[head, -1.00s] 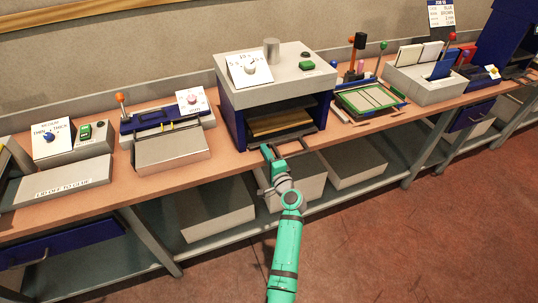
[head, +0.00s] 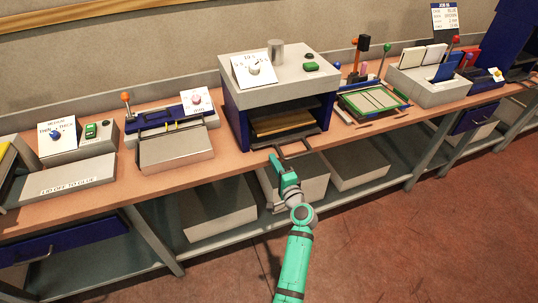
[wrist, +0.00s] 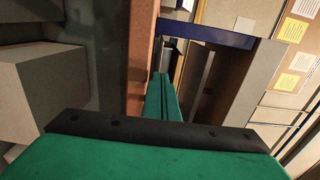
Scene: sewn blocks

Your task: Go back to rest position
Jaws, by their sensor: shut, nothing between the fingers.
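My gripper (head: 273,160) is at the end of my green arm, low in front of the bench edge, just below the handle (head: 293,147) of the press. The fingers are closed together with nothing between them. In the wrist view my gripper (wrist: 162,80) shows as two green fingers side by side, pointing toward the bench. Whether the fingertips touch the handle cannot be told from the head view.
The press (head: 280,85) stands open-fronted on the bench (head: 230,164) with a board inside. Boxes (head: 218,208) sit on the lower shelf. A sorting rack (head: 432,85) and a framed tray (head: 372,101) stand right. The floor (head: 400,250) in front is clear.

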